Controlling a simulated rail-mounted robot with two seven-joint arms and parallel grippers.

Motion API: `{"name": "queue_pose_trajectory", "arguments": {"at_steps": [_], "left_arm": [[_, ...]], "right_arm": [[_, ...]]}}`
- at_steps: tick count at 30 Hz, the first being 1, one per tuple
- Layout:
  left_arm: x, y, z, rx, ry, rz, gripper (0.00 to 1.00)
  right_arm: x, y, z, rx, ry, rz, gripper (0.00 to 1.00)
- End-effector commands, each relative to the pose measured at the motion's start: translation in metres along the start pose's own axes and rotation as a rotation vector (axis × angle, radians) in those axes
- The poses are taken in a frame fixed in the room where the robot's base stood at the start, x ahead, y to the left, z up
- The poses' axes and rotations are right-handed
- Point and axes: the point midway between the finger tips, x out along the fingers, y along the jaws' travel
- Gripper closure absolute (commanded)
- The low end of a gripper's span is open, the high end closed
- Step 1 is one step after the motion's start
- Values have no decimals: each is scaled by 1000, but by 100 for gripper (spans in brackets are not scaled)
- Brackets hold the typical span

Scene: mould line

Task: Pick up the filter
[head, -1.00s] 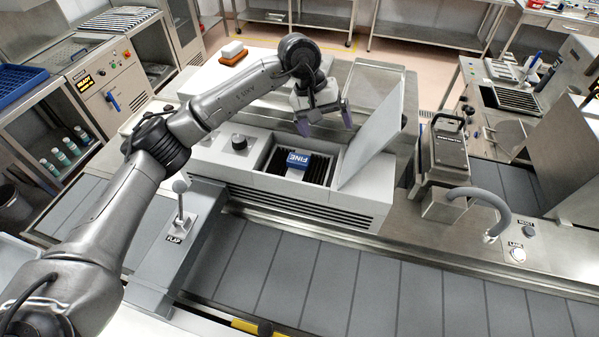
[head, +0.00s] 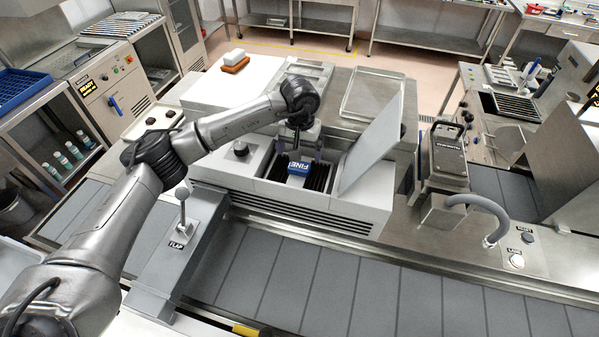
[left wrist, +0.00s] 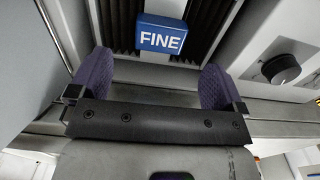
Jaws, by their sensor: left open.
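The filter is a blue block labelled "FINE" (head: 299,168) with dark pleats (head: 318,177) beside it, seated in the open bay of a light grey housing (head: 345,216). In the left wrist view the blue label block (left wrist: 162,34) lies ahead of the fingers, between dark pleats. My left gripper (head: 300,153) is above the bay, close behind the block in the head view. In the left wrist view its two purple fingers (left wrist: 153,88) are spread apart with nothing between them. My right gripper is not in view.
A raised lid (head: 372,146) stands at the right of the bay. A dark knob (head: 240,148) is on the housing's left, and a flap lever (head: 182,205) stands further left. A grey conveyor (head: 330,285) runs in front.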

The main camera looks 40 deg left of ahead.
Motion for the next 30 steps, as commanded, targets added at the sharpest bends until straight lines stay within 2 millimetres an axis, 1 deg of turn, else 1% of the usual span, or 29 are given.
{"name": "queue_pose_trajectory", "arguments": {"at_steps": [4, 8, 13, 17, 23, 26, 30], "left_arm": [[10, 0, 0, -1, -3, -1, 4], [27, -1, -1, 0, -5, -1, 4], [46, 0, -2, 0, -2, 1, 4], [52, -1, -2, 0, 0, 1, 4], [53, -1, -2, 0, 0, 1, 4], [53, -1, -2, 0, 0, 1, 12], [52, -1, -2, 0, 0, 1, 25]], "right_arm": [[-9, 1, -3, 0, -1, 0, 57], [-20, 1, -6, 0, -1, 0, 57], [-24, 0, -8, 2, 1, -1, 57], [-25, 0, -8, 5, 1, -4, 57], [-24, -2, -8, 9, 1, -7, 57], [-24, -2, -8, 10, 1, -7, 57], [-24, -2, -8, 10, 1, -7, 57]]}}
